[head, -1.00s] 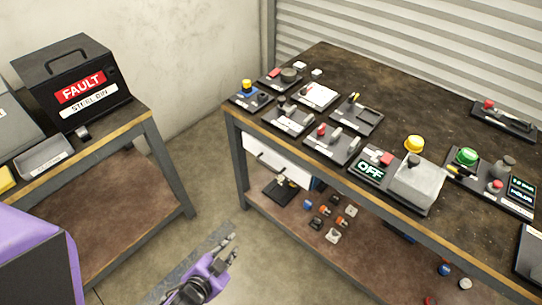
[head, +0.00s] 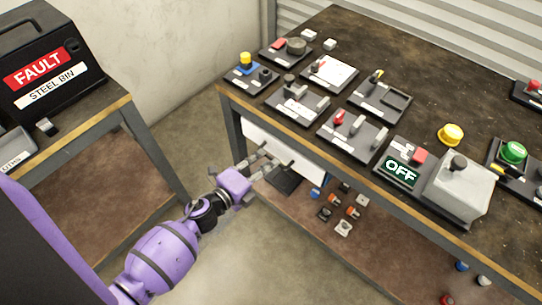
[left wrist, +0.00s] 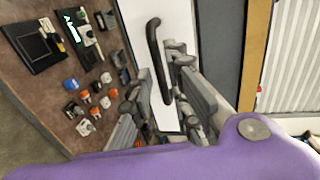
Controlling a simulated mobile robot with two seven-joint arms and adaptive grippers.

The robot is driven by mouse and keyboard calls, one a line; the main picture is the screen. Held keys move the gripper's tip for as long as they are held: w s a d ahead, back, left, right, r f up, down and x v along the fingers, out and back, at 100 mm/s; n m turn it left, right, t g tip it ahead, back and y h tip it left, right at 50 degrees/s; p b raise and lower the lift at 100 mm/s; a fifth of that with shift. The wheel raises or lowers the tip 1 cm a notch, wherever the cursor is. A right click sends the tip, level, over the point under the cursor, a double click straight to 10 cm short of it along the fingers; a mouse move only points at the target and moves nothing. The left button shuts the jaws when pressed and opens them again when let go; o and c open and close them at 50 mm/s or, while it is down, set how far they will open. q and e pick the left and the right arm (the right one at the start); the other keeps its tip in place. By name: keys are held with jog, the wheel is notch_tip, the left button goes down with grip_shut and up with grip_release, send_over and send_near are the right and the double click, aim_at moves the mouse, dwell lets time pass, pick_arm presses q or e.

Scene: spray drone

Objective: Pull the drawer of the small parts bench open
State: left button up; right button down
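The small parts bench (head: 350,193) has a white drawer front (head: 262,137) under its top, at the left end. The drawer sits under the bench top and looks shut. Its black bar handle (left wrist: 153,45) shows in the left wrist view, standing off the white front. My left gripper (head: 268,163) is at the drawer front. In the left wrist view my left gripper (left wrist: 160,70) has its fingers apart, one on each side of the handle. I cannot tell whether either finger touches the handle. My right gripper is not in view.
Switch panels, a grey box (head: 459,187) and a yellow button (head: 451,134) stand on the bench top. Several small parts lie on the lower shelf (head: 395,257). A second table at the left holds a black steel bin (head: 50,70). Bare floor lies between the tables.

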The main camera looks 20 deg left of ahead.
aim_at(271, 157)
pick_arm(q)
jog(key=shift+x, duration=1.8)
grip_shut()
jog(key=shift+a, duration=0.1)
